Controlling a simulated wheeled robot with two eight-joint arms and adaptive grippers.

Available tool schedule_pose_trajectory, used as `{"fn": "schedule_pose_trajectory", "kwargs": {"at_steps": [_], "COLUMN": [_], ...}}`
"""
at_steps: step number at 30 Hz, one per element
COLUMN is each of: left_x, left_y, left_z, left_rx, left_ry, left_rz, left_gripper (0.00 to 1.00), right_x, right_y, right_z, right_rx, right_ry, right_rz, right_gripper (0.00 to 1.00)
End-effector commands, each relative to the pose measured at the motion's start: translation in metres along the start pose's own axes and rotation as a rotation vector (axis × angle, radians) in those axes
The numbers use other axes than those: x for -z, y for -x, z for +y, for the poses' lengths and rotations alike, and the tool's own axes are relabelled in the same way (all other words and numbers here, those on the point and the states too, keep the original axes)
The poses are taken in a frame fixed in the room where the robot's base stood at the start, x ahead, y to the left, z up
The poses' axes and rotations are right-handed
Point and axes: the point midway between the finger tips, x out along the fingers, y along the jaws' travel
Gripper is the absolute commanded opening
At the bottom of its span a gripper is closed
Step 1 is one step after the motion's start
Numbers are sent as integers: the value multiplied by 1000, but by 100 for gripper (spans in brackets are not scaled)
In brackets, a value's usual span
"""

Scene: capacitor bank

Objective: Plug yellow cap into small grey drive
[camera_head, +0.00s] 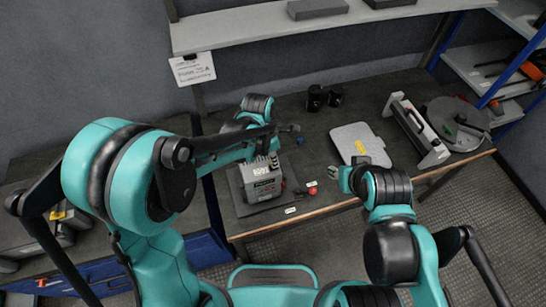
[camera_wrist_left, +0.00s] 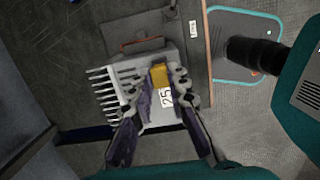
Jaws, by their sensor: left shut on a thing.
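The small grey drive (camera_head: 264,180) stands on a dark base on the workbench, left of centre in the head view. The left wrist view shows its finned body (camera_wrist_left: 108,86) close below the gripper. My left gripper (camera_wrist_left: 160,78) is shut on the yellow cap (camera_wrist_left: 159,73), which sits between the fingertips over the drive. I cannot tell whether the cap touches the drive's socket. In the head view my left gripper (camera_head: 268,152) is just above the drive and the cap is hidden. My right gripper (camera_head: 339,176) is by the bench's front edge, too small to read.
A red cap (camera_head: 312,190) and a blue cap (camera_head: 299,140) lie right of the drive. A light panel (camera_head: 352,137), two black cups (camera_head: 315,98) and a grey handled frame (camera_head: 412,128) stand farther right. A shelf (camera_head: 260,27) hangs above the bench.

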Motion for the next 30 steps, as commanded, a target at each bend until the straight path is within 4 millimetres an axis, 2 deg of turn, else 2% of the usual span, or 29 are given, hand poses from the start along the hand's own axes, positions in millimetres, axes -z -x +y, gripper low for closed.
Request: {"fn": "schedule_pose_trajectory", "kwargs": {"at_steps": [18, 19, 21, 30], "left_x": [2, 2, 2, 2], "left_y": [-12, -12, -11, -10], "left_z": [0, 0, 0, 0], "left_rx": [0, 0, 0, 0], "left_ry": [0, 0, 0, 0], "left_rz": [0, 0, 0, 0], "left_gripper": [3, 24, 40, 40], "right_x": [-6, -6, -6, -6], "right_y": [-9, -8, -8, -8], "right_z": [0, 0, 0, 0], "right_rx": [0, 0, 0, 0], "right_ry": [0, 0, 0, 0], "right_rz": [0, 0, 0, 0], "right_gripper": [36, 36, 36, 36]}}
